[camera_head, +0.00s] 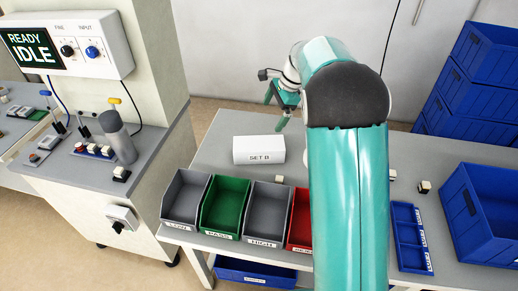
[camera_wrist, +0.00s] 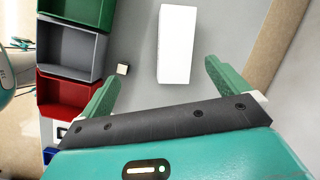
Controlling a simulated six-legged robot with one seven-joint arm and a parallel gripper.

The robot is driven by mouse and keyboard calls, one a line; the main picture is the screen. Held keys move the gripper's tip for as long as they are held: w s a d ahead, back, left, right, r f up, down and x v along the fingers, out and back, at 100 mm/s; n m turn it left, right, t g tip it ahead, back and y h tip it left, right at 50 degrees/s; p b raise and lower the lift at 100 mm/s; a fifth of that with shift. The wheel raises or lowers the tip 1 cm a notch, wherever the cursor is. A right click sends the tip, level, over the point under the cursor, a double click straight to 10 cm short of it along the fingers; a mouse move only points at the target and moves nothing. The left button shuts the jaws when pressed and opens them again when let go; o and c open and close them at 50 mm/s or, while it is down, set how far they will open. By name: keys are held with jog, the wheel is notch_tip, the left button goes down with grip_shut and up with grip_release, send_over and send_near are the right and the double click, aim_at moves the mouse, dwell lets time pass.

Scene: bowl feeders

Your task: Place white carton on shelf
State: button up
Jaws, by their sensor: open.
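The white carton (camera_head: 258,150), labelled SET B, lies on the grey table top behind the row of bins. In the wrist view the white carton (camera_wrist: 177,45) is ahead of the fingers, toward the top, and apart from them. My gripper (camera_head: 283,103) is beyond the carton and to its right in the head view. In the wrist view my gripper (camera_wrist: 162,82) has its two green fingers spread wide with nothing between them. My arm hides part of the table. No shelf is clearly identifiable.
Grey, green and red bins (camera_head: 226,207) line the table's near edge. A small pale block (camera_wrist: 123,69) lies near the carton. A blue crate (camera_head: 485,212) stands at right. A blue bin (camera_head: 255,273) sits below the table top. A control station (camera_head: 70,50) is at left.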

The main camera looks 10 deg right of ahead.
aim_at(259, 143)
jog(key=w+f+m, duration=0.1)
jog(key=w+f, duration=0.1)
jog(key=f, duration=0.3)
jog(key=w+a+f+m, duration=0.1)
jog(key=w+f, duration=0.1)
jog(key=f, duration=0.4)
jog(key=w+a+f+m+g, duration=0.1)
jog(key=w+f, duration=0.1)
jog(key=f, duration=0.3)
jog(key=shift+w+f, duration=0.1)
jog(key=shift+f, duration=0.15)
jog(key=x, duration=0.6)
jog(key=shift+w+a+f, duration=0.1)
jog(key=shift+w+f, duration=0.1)
jog(key=shift+w, duration=0.05)
jog(key=shift+c, duration=0.2)
jog(key=shift+y, duration=0.3)
jog(key=c, duration=1.1)
jog(key=shift+c, duration=0.8)
jog(key=shift+r, duration=0.1)
jog(key=shift+r, duration=0.1)
